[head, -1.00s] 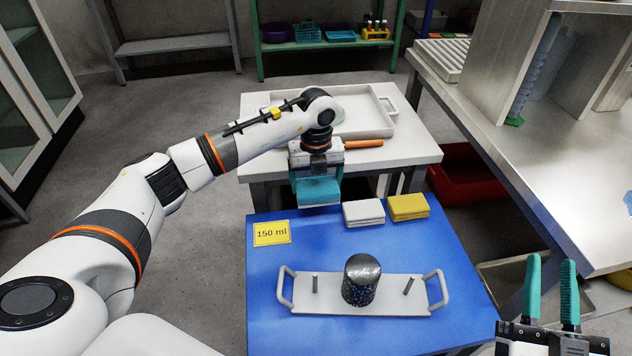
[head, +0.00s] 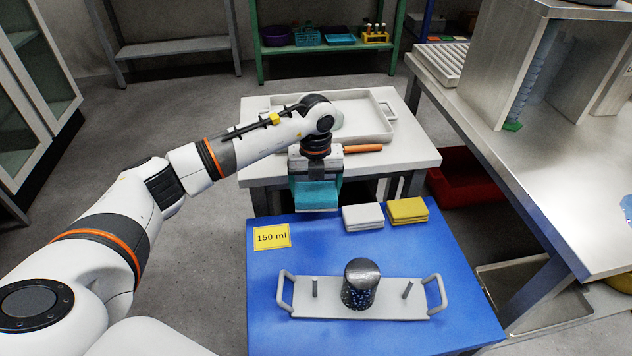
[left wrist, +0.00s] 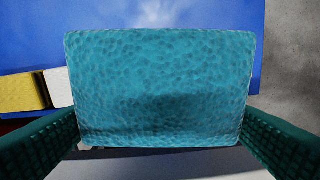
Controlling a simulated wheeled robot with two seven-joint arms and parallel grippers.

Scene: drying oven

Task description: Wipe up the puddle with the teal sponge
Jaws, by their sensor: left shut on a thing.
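The teal sponge (head: 315,196) is held in my left gripper (head: 316,184), above the far edge of the blue table. In the left wrist view the sponge (left wrist: 160,90) fills the middle, between the two dark green fingers. A pale greenish patch (head: 338,120) shows in the white tray (head: 376,137), partly hidden behind my left arm; I cannot tell whether it is the puddle. In the left wrist view a pale patch (left wrist: 155,12) lies on the blue surface beyond the sponge, also unclear. My right gripper is not in view.
White (head: 363,217) and yellow (head: 407,210) sponges lie to the right on the blue table (head: 265,300). A yellow "150 ml" card (head: 272,236) lies left. A handled grey tray (head: 410,310) holds a dark metal cylinder (head: 360,285). An orange handle (head: 362,148) lies on the white table.

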